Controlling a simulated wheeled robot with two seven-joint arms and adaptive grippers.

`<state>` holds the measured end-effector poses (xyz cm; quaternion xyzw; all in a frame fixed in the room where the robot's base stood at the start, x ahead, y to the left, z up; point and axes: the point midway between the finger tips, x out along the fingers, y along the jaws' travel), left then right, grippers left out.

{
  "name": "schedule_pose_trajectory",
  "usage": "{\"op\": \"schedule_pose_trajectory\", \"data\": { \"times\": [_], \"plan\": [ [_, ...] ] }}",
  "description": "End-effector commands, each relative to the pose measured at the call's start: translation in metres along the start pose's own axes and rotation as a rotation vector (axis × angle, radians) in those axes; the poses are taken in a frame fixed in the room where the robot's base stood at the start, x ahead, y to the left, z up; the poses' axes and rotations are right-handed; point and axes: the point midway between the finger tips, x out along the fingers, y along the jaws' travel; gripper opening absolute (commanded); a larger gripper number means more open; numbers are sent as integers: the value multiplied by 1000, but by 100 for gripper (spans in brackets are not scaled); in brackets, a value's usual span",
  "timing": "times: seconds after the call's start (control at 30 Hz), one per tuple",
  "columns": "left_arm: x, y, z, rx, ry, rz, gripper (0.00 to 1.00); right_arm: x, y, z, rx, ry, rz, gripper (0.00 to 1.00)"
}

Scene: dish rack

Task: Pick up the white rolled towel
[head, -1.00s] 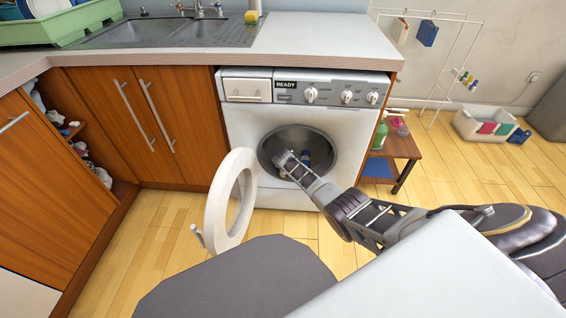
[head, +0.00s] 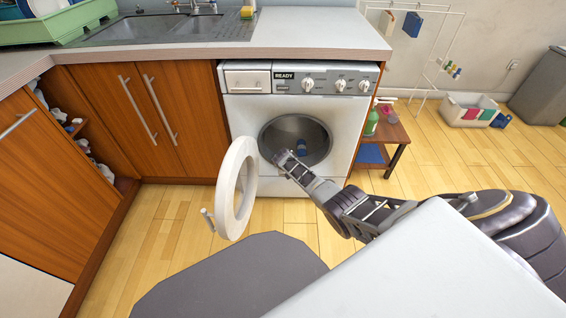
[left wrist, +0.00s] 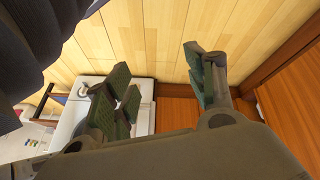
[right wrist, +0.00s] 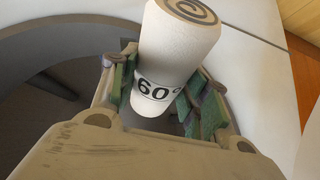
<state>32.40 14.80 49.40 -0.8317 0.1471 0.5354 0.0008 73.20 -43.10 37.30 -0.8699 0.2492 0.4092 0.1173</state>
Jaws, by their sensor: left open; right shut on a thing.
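The white rolled towel (right wrist: 180,45) has a spiral end and a band marked "60°". It shows in the right wrist view, tilted between the fingers of my right gripper (right wrist: 165,95), which is shut on it. In the head view my right gripper (head: 281,158) is at the lower left edge of the washing machine's round opening (head: 296,125); I cannot make out the towel there. My left gripper (left wrist: 165,85) is open and empty in the left wrist view, above the wooden floor, and out of the head view.
The washer door (head: 235,190) stands open left of the opening, close to my right gripper. A small side table (head: 393,133) with bottles stands to the right.

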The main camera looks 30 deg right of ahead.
Motion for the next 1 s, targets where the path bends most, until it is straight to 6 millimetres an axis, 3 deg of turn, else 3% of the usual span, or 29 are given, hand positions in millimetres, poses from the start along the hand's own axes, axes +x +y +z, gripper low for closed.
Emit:
{"op": "schedule_pose_trajectory", "data": {
  "times": [0.63,1.0],
  "plan": [
    [-15,-3,-3,8,-39,-21,55,-8,1,4,0,-24,0,19],
    [-36,-8,-7,17,-100,-53,55,-20,0,13,1,-68,0,19]
  ]
}}
